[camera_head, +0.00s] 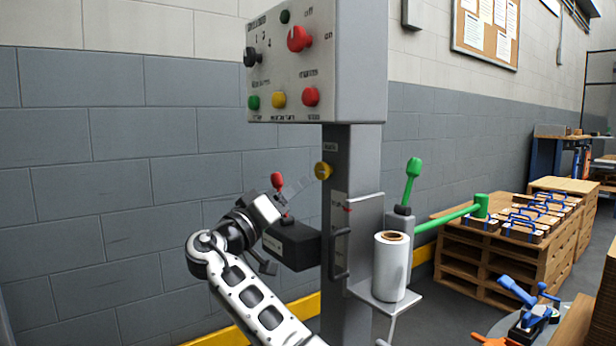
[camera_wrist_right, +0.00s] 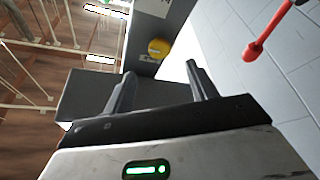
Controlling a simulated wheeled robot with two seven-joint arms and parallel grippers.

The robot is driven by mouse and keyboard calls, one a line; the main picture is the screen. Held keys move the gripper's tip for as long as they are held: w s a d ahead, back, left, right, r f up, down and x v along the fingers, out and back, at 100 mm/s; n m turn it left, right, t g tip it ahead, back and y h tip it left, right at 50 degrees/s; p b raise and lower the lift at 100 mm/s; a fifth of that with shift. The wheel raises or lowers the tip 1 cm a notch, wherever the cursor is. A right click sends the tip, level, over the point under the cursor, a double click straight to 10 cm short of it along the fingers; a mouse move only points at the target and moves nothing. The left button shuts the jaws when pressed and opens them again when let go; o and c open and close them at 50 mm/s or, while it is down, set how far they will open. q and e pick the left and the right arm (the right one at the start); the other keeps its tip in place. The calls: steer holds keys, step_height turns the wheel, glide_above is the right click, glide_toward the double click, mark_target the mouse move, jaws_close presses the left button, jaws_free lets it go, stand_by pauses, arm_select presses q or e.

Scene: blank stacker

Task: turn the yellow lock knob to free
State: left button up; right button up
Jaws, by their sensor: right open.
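The yellow lock knob (camera_head: 323,171) sits on the grey column below the control box, under a small label too small to read. My right gripper (camera_head: 299,179) is just to the left of the knob, with its jaws toward it. In the right wrist view the yellow knob (camera_wrist_right: 158,48) shows beyond and between the two fingertips of the open, empty right gripper (camera_wrist_right: 160,72). The fingers look apart from the knob. Its exact turn angle is hard to tell. My left gripper is not in view.
A red-knobbed lever (camera_head: 277,181) rises from a black box behind my right wrist; its red end (camera_wrist_right: 253,50) shows in the wrist view. The control box (camera_head: 350,60) is above. A film roll (camera_head: 391,268) and a green-handled lever (camera_head: 412,180) stand to the right.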

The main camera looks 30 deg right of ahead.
arm_select(q)
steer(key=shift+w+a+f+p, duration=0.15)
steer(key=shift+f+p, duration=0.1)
steer(key=shift+p, duration=0.15)
arm_select(e)
steer(key=v, duration=0.7)
steer(key=shift+a, duration=0.1)
